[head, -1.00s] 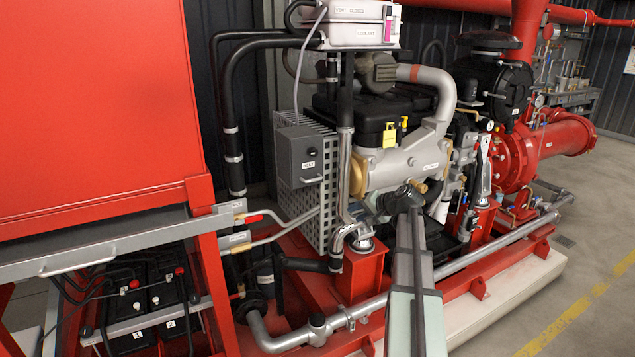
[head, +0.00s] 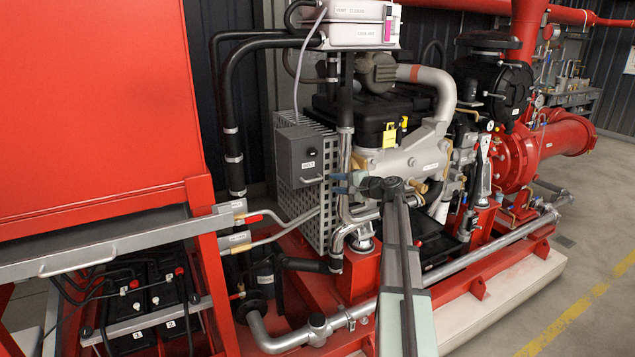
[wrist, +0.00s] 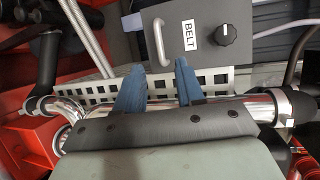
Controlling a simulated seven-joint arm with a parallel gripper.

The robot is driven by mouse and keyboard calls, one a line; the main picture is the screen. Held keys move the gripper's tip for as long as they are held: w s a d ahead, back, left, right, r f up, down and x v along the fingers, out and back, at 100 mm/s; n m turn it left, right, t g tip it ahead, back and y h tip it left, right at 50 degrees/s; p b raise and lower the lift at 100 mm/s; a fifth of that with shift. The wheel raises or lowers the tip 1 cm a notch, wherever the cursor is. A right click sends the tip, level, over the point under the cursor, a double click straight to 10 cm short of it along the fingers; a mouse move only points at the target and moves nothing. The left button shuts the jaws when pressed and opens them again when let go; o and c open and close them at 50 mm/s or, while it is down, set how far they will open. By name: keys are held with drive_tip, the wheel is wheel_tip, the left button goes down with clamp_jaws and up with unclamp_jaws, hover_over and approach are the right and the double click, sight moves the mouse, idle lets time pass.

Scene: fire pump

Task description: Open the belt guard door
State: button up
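The belt guard door is a grey panel (head: 292,148) on the perforated light-grey guard (head: 312,222), left of the engine. In the wrist view the door (wrist: 205,58) fills the top middle, with a BELT label (wrist: 190,34), a black knob (wrist: 227,34) and a pale bar handle (wrist: 159,42) at its left. The door looks shut. My gripper (head: 341,183) is just right of the door in the head view. In the wrist view its two blue fingers (wrist: 158,64) are apart and empty, with the handle just beyond and between their tips. No contact shows.
A shiny metal pipe (wrist: 225,105) crosses close by the fingers. A black vertical pipe (head: 345,105) stands near the gripper in the head view. The engine (head: 400,160) is to the right, and a red cabinet (head: 95,100) is at the left.

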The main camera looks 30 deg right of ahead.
sight(315, 180)
drive_tip(key=x, duration=0.9)
drive_tip(key=shift+w, duration=0.1)
clamp_jaws()
idle(0.5)
